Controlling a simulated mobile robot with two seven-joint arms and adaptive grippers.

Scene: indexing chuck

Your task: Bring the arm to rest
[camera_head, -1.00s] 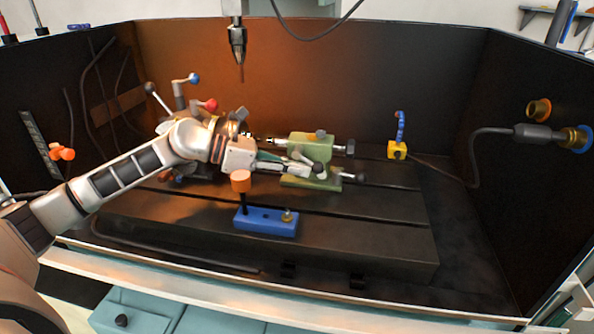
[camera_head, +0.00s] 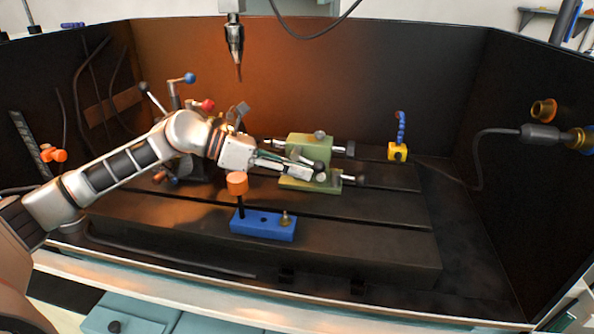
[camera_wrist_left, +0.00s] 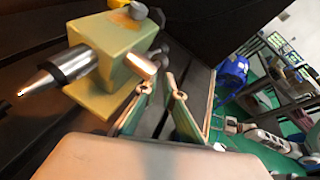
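My left arm reaches in from the left in the head view. Its gripper (camera_head: 305,172) is over the slotted table, in front of the green tailstock block (camera_head: 310,147). In the left wrist view its two green-padded fingers (camera_wrist_left: 162,92) stand apart with nothing seen between them. The tailstock, with its pointed silver centre (camera_wrist_left: 62,70), is close on their left there; I cannot tell whether they touch. A small pale jointed shape (camera_wrist_left: 262,133) at the wrist view's right may be my right arm. Its gripper is too small to read. The head view does not show it.
A blue block (camera_head: 263,226) with an orange-capped post (camera_head: 237,184) stands in front of the left gripper. Lever handles (camera_head: 182,78) rise behind my arm. A spindle (camera_head: 234,42) hangs above. A yellow block with a blue hose (camera_head: 397,151) is right. The table's right front (camera_head: 385,232) is clear.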

